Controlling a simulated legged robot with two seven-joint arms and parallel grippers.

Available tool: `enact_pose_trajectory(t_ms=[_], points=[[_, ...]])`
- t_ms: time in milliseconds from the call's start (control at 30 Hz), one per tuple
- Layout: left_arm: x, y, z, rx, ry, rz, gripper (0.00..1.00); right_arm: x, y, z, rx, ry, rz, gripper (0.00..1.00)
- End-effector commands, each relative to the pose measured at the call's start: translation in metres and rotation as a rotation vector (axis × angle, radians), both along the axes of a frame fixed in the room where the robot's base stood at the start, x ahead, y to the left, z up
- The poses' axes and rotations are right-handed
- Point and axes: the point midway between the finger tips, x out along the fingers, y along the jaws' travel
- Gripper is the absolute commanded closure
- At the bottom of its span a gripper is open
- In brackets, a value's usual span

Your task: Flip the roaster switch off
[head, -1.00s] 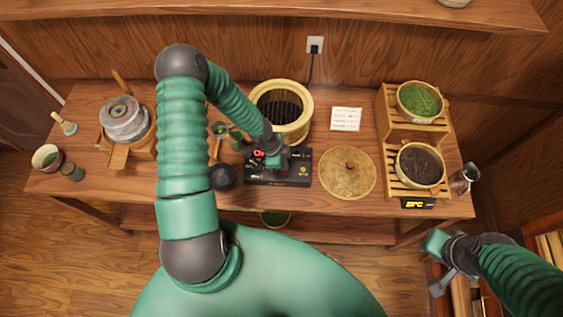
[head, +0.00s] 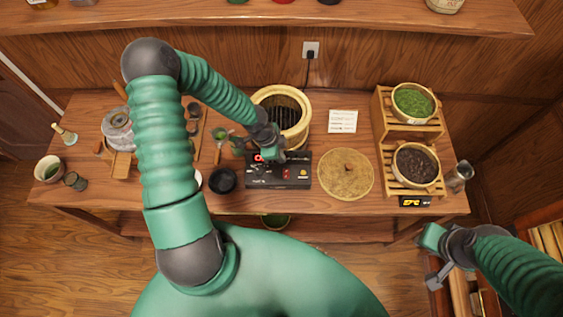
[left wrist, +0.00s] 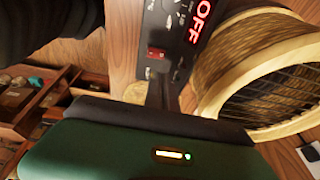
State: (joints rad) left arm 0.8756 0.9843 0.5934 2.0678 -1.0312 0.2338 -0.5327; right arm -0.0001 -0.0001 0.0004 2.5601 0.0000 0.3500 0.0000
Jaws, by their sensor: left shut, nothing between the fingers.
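The roaster is a round woven basket with a dark grill (head: 280,115), beside a black control box (head: 292,172). In the left wrist view the box shows a red switch (left wrist: 156,53) and a display (left wrist: 201,20) reading OFF in red letters. My left gripper (head: 272,156) is over the back left part of the box, shut and empty. Its dark fingers (left wrist: 160,92) point towards the box in the left wrist view; whether they touch it I cannot tell.
A woven round lid (head: 346,174) lies right of the box, and a dark bowl (head: 222,181) stands left of it. A wooden rack (head: 386,130) holds two bowls of tea at the right. A stone mill (head: 117,128) stands at the left. A wall shelf runs above.

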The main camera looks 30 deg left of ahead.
Motion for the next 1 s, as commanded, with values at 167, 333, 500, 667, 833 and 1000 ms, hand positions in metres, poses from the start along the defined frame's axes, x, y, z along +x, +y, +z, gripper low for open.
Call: enact_pose_trajectory(t_ms=[167,333,500,667,833,1000], points=[[0.002,0.012,0.033,0.002,-0.001,0.003,1.0,0.0,0.0,0.001,0.0,0.0,-0.001,0.72],[0.001,0.017,0.046,0.0,0.0,0.0,1.0,0.0,0.0,0.001,0.0,0.0,-0.001,0.72],[0.001,0.019,0.047,-0.002,0.001,-0.001,1.0,0.0,0.0,0.001,0.0,0.0,-0.001,0.72],[0.001,0.019,0.047,-0.001,0.0,-0.001,1.0,0.0,0.0,0.001,0.0,0.0,-0.001,0.72],[0.0,0.017,0.045,0.001,0.006,0.0,1.0,0.0,0.0,-0.002,0.0,0.0,0.0,0.72],[-0.03,-0.002,0.012,0.083,0.12,0.115,1.0,0.0,0.0,-0.051,0.0,0.0,0.0,0.72]])
